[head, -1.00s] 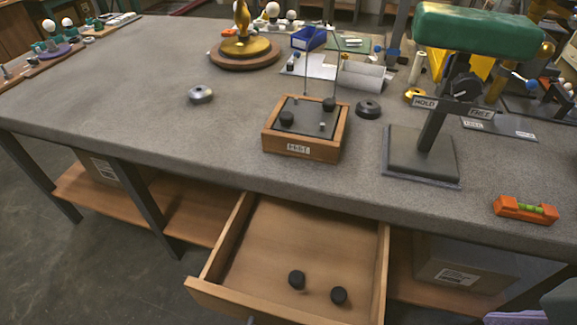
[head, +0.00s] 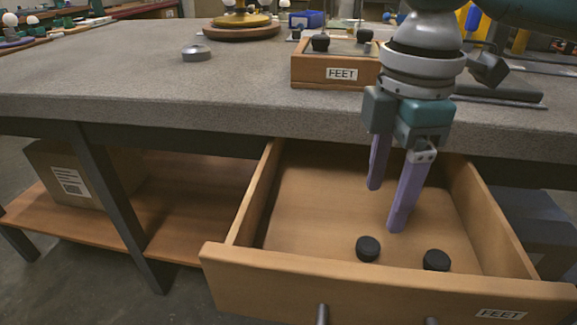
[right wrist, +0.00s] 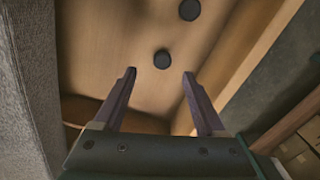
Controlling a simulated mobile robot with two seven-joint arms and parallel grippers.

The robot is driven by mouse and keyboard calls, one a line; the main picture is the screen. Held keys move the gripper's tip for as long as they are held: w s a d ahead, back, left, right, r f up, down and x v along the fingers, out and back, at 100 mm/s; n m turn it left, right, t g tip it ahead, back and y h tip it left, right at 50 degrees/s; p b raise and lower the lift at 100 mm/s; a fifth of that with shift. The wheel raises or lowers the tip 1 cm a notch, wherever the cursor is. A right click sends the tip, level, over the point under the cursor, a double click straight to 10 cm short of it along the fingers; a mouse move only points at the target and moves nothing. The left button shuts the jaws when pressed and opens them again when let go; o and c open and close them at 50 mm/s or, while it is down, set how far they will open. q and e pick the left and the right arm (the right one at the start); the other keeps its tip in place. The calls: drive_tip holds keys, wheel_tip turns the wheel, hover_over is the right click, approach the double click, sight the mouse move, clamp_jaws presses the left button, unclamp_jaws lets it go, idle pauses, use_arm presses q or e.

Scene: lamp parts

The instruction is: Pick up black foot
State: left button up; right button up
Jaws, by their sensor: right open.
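Two black feet lie in the open wooden drawer (head: 390,284). One black foot (head: 367,248) is nearer the drawer's middle and the other black foot (head: 436,260) is to its right. My right gripper (head: 384,208) points down over the drawer, open and empty, behind the two feet in the head view. In the right wrist view one foot (right wrist: 162,59) sits ahead of and roughly between the open fingertips, and the other foot (right wrist: 190,10) is farther off at the top. My left gripper is not in view.
A wooden box labelled FEET (head: 335,73) stands on the grey table (head: 200,98) and holds black feet. A metal disc (head: 196,52) lies to its left. The drawer's side walls flank my gripper, and the table edge is just behind it.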

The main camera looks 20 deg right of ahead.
sight(368, 244)
wheel_tip(368, 244, down, 3)
drive_tip(key=shift+s+r+b, duration=0.1)
drive_tip(key=shift+b, duration=0.3)
drive_tip(key=f+b, duration=0.1)
drive_tip(key=f, duration=0.1)
drive_tip(key=a+f+b, duration=0.1)
drive_tip(key=f, duration=0.1)
drive_tip(key=shift+s+f, duration=0.1)
drive_tip(key=shift+f, duration=0.6)
drive_tip(key=shift+r, duration=0.1)
clamp_jaws()
